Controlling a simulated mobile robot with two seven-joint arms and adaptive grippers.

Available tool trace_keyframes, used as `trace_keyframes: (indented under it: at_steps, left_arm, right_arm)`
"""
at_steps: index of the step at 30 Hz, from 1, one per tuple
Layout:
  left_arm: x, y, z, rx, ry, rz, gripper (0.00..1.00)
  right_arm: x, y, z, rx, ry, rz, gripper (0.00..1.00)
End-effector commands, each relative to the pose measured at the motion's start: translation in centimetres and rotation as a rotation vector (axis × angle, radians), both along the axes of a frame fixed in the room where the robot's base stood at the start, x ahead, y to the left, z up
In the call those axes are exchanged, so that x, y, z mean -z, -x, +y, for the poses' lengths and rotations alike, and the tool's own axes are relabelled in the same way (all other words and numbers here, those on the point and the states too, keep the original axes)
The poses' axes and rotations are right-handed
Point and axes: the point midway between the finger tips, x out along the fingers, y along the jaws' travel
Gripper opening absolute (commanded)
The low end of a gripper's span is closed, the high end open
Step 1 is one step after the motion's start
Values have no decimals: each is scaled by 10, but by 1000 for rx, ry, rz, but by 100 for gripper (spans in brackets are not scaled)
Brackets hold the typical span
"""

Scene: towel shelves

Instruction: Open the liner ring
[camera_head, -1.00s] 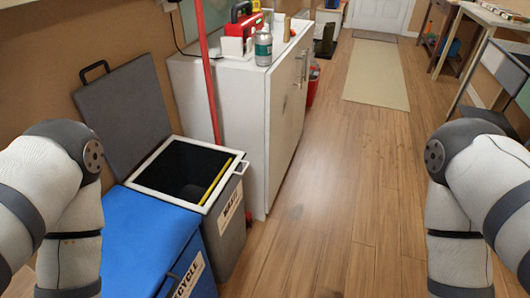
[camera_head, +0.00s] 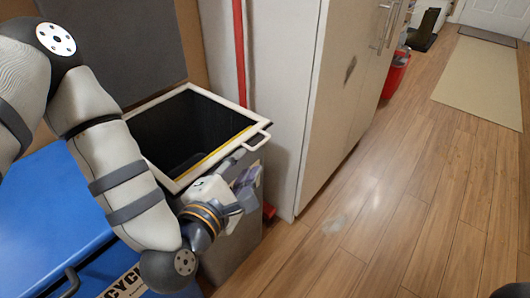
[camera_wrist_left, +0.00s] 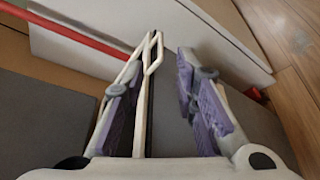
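The liner ring (camera_head: 172,178) is a white square frame lying flat around the mouth of the open grey bin (camera_head: 232,250). Its small white handle loop (camera_head: 259,141) sticks out at the right corner. A yellow strip runs along its inner front edge. My left gripper (camera_head: 245,180) is at the bin's front right side, just below the handle. In the left wrist view the gripper (camera_wrist_left: 160,62) has its purple-padded fingers apart, with the white ring edge and handle (camera_wrist_left: 153,52) showing between them; I cannot tell whether either finger touches.
The blue recycle bin (camera_head: 45,215) stands beside the grey bin, under my left arm. The grey lid (camera_head: 125,45) stands raised behind. A white cabinet (camera_head: 290,100) and a red pole (camera_head: 240,55) are close on the right. The wooden floor (camera_head: 400,200) is open farther right.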

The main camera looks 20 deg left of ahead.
Motion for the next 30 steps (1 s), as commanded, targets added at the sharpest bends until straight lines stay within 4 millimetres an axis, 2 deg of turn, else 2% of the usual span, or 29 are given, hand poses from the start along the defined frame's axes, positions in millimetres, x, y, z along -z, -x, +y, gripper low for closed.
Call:
trace_keyframes:
  at_steps: [6, 12, 16, 23, 24, 27, 30]
  left_arm:
    - [12, -54, -1, 1, -7, -1, 27]
    - [21, -92, -2, 3, -8, 4, 27]
    - [23, -103, -2, 2, -7, 5, 27]
    - [22, -105, -2, 3, -7, 6, 27]
    - [22, -104, -2, 3, -8, 6, 24]
    - [22, -104, -2, 3, -8, 6, 2]
    - [22, -104, -2, 4, -8, 7, 0]
  right_arm:
    - [10, 4, 1, -1, -2, 15, 40]
    - [18, 6, 1, -2, -3, 27, 40]
    - [20, 7, 2, -3, -3, 30, 40]
    - [19, 7, 2, -2, -4, 29, 40]
    - [19, 7, 2, -2, -4, 29, 40]
    - [19, 7, 2, -2, -4, 30, 40]
    - [19, 7, 2, -2, -4, 30, 40]
